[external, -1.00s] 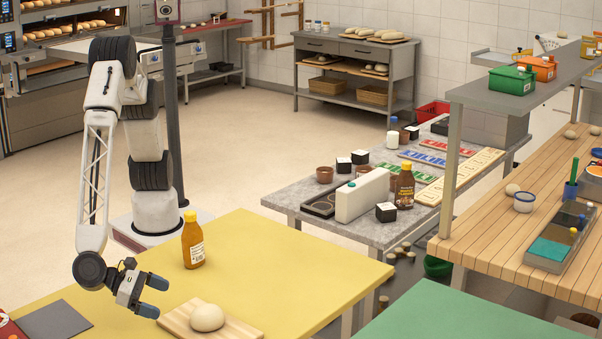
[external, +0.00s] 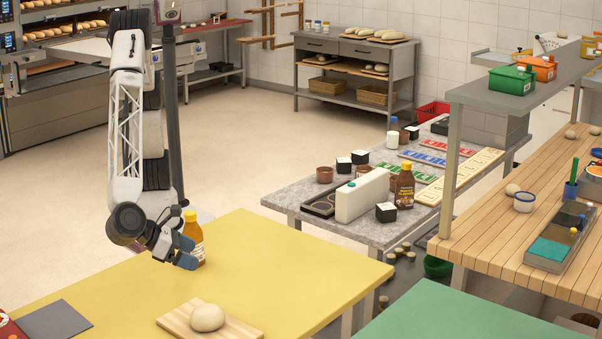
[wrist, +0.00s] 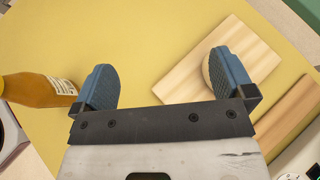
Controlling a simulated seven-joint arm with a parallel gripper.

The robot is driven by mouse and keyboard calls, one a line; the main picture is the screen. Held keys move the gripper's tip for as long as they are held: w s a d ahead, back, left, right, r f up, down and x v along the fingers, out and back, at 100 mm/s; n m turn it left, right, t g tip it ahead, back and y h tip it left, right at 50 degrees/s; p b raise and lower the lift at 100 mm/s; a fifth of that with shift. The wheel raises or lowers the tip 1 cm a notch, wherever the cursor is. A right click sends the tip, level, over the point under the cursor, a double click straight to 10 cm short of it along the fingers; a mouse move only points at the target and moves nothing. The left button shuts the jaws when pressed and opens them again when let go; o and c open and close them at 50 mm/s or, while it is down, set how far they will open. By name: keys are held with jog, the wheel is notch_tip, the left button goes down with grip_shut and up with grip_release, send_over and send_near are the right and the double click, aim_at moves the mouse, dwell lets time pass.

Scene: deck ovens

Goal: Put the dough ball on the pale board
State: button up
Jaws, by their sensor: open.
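The dough ball (external: 207,317) is round and cream-coloured. It rests on the pale wooden board (external: 176,322), which lies on the yellow table at the front. In the wrist view the pale board (wrist: 181,82) is at upper right, and the dough ball (wrist: 207,70) is mostly hidden behind the right finger. My gripper (external: 185,254) is open and empty, above the table, up and left of the board in the external view. In the wrist view its blue fingers (wrist: 164,82) are wide apart with nothing between them.
An amber bottle (external: 194,240) with a yellow cap stands on the yellow table (external: 290,255), close to my gripper; it also shows at the left in the wrist view (wrist: 35,90). A dark grey mat (external: 55,319) lies at the table's left. The table's right side is clear.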

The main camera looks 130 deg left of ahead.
jog(key=s+a+r+n+g+h, duration=0.15)
jog(key=s+a+r+n, duration=0.3)
jog(key=a, duration=0.45)
jog(key=s+a+r+n+g+h, duration=0.1)
jog(key=s+a+r+n+g, duration=0.25)
jog(key=a, duration=0.55)
jog(key=s+a+r+n+h, duration=0.1)
jog(key=s+a+r+n, duration=0.35)
jog(key=s+a, duration=0.35)
jog(key=s+a+r+n+h, duration=0.1)
jog(key=s+a+n+h, duration=0.2)
jog(key=s+a+n, duration=0.3)
jog(key=s+a+r+n+h, duration=0.1)
jog(key=s+a+n+h, duration=0.2)
jog(key=s, duration=1.4)
jog(key=shift+s+a+n, duration=0.3)
jog(key=shift+a+n, duration=1.25)
jog(key=shift+a, duration=0.1)
